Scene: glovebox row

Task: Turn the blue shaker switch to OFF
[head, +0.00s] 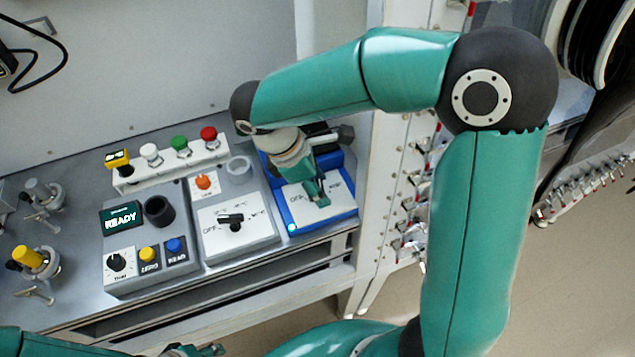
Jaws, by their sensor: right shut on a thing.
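The blue shaker (347,222) stands at the right end of the bench, with a white dial plate on top and a small lit lamp at its front left corner. OFF is printed on the left of the plate. My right gripper (321,198) reaches down over the plate and is shut on the shaker switch, which its fingers hide. I cannot read where the switch points. A small part of my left gripper (195,350) shows at the bottom edge; its jaws cannot be made out.
Left of the shaker is a grey unit (268,252) with a black rotary knob (231,221) and an orange knob (204,182). Further left are a READY display (121,219), yellow and blue buttons, and a rack (190,162) with coloured caps. Valves on a white frame stand right of the bench.

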